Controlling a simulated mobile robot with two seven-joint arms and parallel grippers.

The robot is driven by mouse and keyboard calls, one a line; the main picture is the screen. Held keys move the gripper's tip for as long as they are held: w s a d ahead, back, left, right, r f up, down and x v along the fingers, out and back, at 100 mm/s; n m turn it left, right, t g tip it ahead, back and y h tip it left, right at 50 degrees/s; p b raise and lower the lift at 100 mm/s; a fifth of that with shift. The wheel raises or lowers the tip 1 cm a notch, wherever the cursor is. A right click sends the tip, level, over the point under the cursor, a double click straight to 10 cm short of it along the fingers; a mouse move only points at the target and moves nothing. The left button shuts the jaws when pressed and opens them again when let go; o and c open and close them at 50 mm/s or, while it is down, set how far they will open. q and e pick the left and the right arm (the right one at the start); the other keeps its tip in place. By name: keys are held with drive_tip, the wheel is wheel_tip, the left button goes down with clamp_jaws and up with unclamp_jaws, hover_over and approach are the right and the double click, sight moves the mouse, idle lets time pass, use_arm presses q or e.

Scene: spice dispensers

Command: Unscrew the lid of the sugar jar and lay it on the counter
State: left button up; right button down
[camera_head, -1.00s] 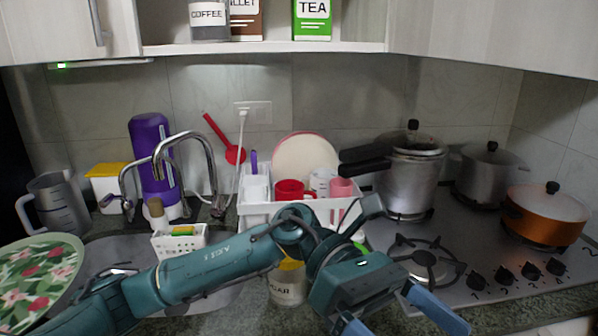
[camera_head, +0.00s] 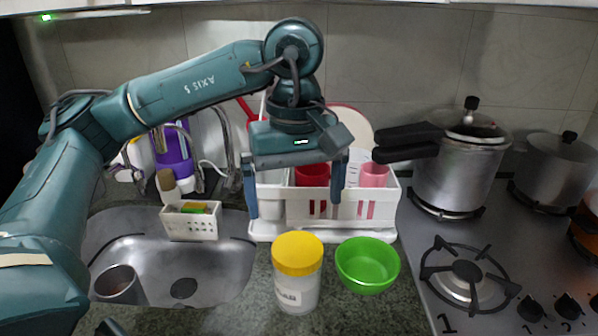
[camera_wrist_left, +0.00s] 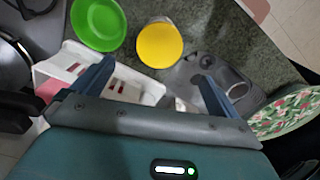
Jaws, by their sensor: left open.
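The sugar jar (camera_head: 297,291) stands upright on the counter in the head view, a clear jar with a pale label. Its yellow lid (camera_head: 297,253) is on top; the lid also shows from above in the left wrist view (camera_wrist_left: 160,44). My left gripper (camera_head: 294,195) is open and empty, its fingers pointing down, above and behind the jar, apart from the lid. In the left wrist view the lid lies beyond the two spread fingertips (camera_wrist_left: 154,72). My right gripper is not in view.
A green bowl (camera_head: 367,265) stands close to the right of the jar. A white dish rack (camera_head: 325,228) with cups is behind. The sink (camera_head: 215,282) lies left, the stove (camera_head: 490,255) right. Counter (camera_head: 370,315) in front of the bowl is clear.

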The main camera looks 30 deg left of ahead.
sight(296, 247)
use_arm(q)
wheel_tip(296, 247, down, 10)
drive_tip(key=shift+r, duration=0.1)
drive_tip(key=shift+c, duration=0.6)
drive_tip(key=c, duration=1)
drive_tip(key=shift+n+b, duration=0.4)
drive_tip(key=shift+n, duration=0.6)
drive_tip(key=n+b, duration=0.1)
drive_tip(key=n, duration=0.1)
drive_tip(key=shift+n, duration=0.4)
drive_tip(key=n, duration=0.2)
drive_tip(key=shift+n+b, duration=0.4)
drive_tip(key=shift+r+n, duration=0.1)
drive_tip(key=shift+n, duration=0.7)
